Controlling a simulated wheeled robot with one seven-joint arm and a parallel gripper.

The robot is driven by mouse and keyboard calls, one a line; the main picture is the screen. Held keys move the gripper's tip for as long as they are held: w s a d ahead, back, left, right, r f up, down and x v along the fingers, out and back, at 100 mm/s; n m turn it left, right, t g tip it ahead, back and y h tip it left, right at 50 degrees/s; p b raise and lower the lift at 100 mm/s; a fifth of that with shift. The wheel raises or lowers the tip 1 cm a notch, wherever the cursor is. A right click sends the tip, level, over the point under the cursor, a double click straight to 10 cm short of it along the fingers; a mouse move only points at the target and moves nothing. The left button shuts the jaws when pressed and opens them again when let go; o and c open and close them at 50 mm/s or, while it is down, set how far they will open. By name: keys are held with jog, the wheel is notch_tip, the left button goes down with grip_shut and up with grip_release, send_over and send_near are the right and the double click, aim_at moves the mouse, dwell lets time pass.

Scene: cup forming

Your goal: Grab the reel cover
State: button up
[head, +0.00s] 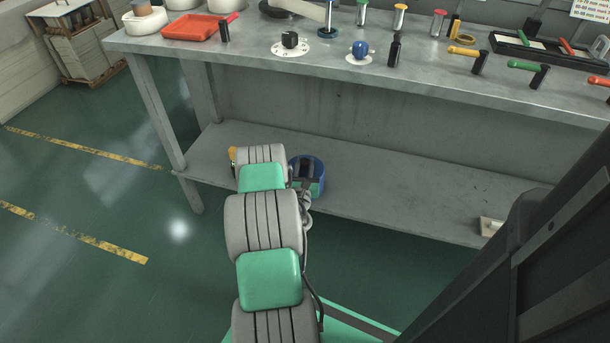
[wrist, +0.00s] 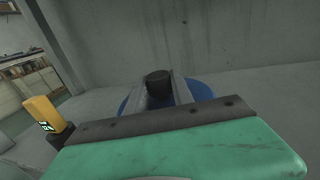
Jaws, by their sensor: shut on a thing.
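The reel cover is a blue disc (head: 319,164) with a dark round knob, low at the lower shelf of the workbench. In the wrist view the blue disc (wrist: 200,90) shows on both sides of my fingers, and the dark knob (wrist: 158,77) stands between them. My gripper (head: 307,172) is shut on the knob; its two grey fingers also show in the wrist view (wrist: 160,91). My green gripper body hides the near part of the disc. I cannot tell whether the disc touches the shelf.
The grey lower shelf (head: 400,198) is mostly clear to the right, with a small pale block (head: 491,227) near its right end. A yellow-and-black thing (wrist: 42,115) is close on the left. The worktop (head: 350,82) above holds several tools and knobs.

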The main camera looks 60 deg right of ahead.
grip_shut()
dwell(0.8)
